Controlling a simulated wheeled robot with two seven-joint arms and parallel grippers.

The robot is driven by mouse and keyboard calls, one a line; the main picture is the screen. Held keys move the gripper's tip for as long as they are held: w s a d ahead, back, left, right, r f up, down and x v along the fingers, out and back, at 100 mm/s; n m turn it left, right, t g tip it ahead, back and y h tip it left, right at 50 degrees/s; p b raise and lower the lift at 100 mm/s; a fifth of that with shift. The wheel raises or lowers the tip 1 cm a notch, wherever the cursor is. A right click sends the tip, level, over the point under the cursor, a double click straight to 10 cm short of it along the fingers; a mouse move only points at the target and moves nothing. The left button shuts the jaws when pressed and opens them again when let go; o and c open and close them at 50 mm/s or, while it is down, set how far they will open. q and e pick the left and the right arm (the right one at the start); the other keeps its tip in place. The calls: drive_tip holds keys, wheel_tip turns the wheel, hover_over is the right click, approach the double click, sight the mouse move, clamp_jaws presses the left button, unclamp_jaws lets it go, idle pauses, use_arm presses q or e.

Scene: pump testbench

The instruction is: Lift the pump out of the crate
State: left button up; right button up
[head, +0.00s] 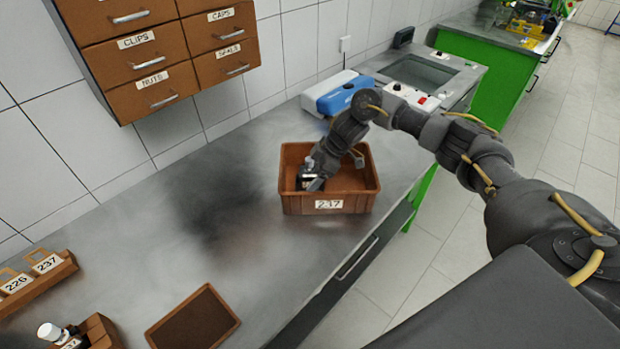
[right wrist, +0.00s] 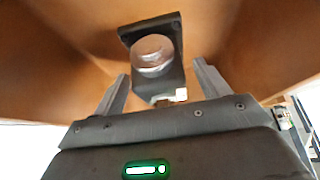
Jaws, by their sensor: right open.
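The brown crate (head: 291,203), labelled 237, stands on the grey bench. The pump (head: 306,173), a small dark body with a pale part, is inside it at the left, partly hidden by my right gripper. In the right wrist view the pump (right wrist: 176,62) is a dark block with a round, shiny opening, against the brown crate walls (right wrist: 60,50). My right gripper (head: 337,171) reaches down into the crate. In the right wrist view its open fingers (right wrist: 160,72) stand apart to either side of the pump's lower part; I see no clear contact. My left gripper is not in view.
A blue and white device (head: 340,95) and a unit with a red switch (head: 412,96) stand behind the crate. A brown tray (head: 193,320) and small labelled holders (head: 38,281) lie at the front left. Drawers (head: 160,60) hang on the wall. The bench left of the crate is clear.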

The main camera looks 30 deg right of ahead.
clamp_jaws()
drive_tip(key=shift+w+r, duration=0.1)
drive_tip(key=shift+r, duration=0.05)
idle(0.4)
